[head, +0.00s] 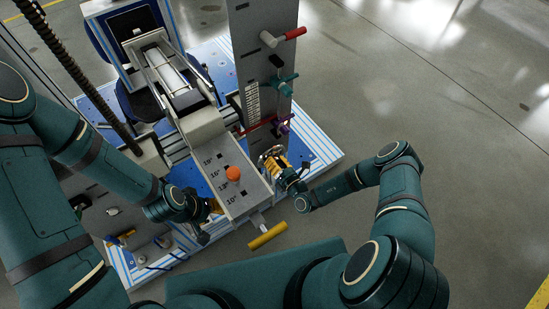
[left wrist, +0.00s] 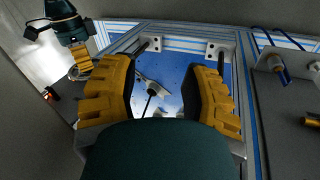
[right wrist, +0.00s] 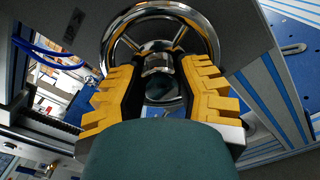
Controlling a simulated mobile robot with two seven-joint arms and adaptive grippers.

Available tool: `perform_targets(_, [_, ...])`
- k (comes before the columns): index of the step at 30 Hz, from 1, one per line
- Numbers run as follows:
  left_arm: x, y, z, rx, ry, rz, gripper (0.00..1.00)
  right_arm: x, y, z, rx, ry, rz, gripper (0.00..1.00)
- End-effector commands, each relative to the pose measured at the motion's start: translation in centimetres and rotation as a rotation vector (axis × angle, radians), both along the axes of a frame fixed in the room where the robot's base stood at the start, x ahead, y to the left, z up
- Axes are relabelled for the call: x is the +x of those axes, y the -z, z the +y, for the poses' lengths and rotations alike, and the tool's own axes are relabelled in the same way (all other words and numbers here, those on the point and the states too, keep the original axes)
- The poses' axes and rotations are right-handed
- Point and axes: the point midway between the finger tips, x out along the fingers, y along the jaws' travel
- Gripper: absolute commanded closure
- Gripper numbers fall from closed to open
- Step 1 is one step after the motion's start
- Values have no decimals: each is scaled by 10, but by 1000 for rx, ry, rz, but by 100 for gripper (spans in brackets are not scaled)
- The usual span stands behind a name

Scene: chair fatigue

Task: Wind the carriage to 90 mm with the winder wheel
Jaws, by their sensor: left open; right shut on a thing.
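The winder wheel is a chrome ring with spokes in the right wrist view (right wrist: 209,27); it shows small in the head view (head: 268,152). My right gripper (head: 279,163) is at the wheel, its yellow fingers (right wrist: 160,72) closed around a silver part in front of the hub. My left gripper (head: 212,206) is open and empty beside the grey angled plate (head: 222,170); its fingers (left wrist: 155,75) are wide apart in the left wrist view. A grey upright post (head: 262,60) carries a white scale (head: 253,100) and a red bar (head: 262,127). I cannot read the scale, nor tell which part is the carriage.
An orange knob (head: 233,173) sits on the angled plate. A yellow bar handle (head: 268,236) sticks out in front. Red (head: 294,33), teal (head: 284,78) and purple (head: 282,127) handles project from the post. The floor to the right is clear.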

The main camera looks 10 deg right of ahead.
Motion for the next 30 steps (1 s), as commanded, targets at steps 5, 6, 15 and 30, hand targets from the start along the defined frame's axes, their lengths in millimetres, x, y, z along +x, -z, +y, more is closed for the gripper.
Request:
perform_targets(5, [0,7,0,0,0,0,53,5,-2,-1,73,5,16,100])
perform_targets(6, [0,11,0,0,0,0,53,5,-1,-1,123,5,33,100])
perform_targets(15, [0,30,0,0,0,0,53,5,-2,-1,488,2,167,100])
perform_targets(30, [0,41,0,0,0,0,53,5,-1,-1,676,2,235,100])
